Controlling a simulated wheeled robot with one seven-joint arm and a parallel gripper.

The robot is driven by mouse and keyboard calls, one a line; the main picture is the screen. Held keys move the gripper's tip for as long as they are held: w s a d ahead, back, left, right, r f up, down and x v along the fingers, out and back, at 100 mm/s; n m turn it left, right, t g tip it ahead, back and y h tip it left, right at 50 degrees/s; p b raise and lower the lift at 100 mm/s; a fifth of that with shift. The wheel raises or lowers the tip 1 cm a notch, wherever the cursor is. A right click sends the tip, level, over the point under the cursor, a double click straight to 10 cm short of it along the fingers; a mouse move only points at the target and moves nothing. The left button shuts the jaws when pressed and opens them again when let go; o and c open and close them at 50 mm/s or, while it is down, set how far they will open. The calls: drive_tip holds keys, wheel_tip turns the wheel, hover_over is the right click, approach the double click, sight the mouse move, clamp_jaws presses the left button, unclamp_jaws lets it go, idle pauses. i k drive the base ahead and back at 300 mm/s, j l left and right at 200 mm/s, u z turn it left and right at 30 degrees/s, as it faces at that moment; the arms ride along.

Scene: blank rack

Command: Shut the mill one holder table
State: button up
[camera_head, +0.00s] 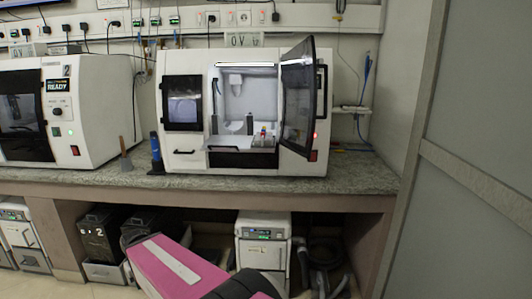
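The mill (176,144) with its door open stands on the counter in the middle; the machine to its left bears a 2, and I read no number on this one. Its dark-windowed door (298,97) is swung outward on the right side. The holder table (228,143) is a light flat plate at the bottom of the opening, projecting out at the front. Small coloured items (263,135) sit at its right end, too small to make out. My gripper is not in view; only a pink and black part of my arm shows at the bottom.
Mill two (92,110) stands at the left with its display lit. A blue brush-like tool (156,155) and a wooden-handled one (126,160) stand between the mills. White and dark units sit under the granite counter (200,183). A grey panel (470,200) closes off the right.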

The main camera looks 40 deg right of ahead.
sight(223, 139)
drive_tip(key=l+z, duration=0.1)
drive_tip(key=z, duration=0.3)
drive_tip(key=i+z, duration=0.15)
drive_tip(key=z, duration=0.25)
drive_tip(key=l+z, duration=0.1)
drive_tip(key=z, duration=0.25)
drive_tip(key=i+z, duration=0.15)
drive_tip(key=z, duration=0.25)
drive_tip(key=i, duration=0.15)
drive_tip(key=k+l, duration=0.1)
drive_tip(key=k, duration=0.4)
drive_tip(key=k+l, duration=0.35)
drive_tip(key=l, duration=0.15)
drive_tip(key=k+l, duration=0.3)
drive_tip(key=l, duration=0.2)
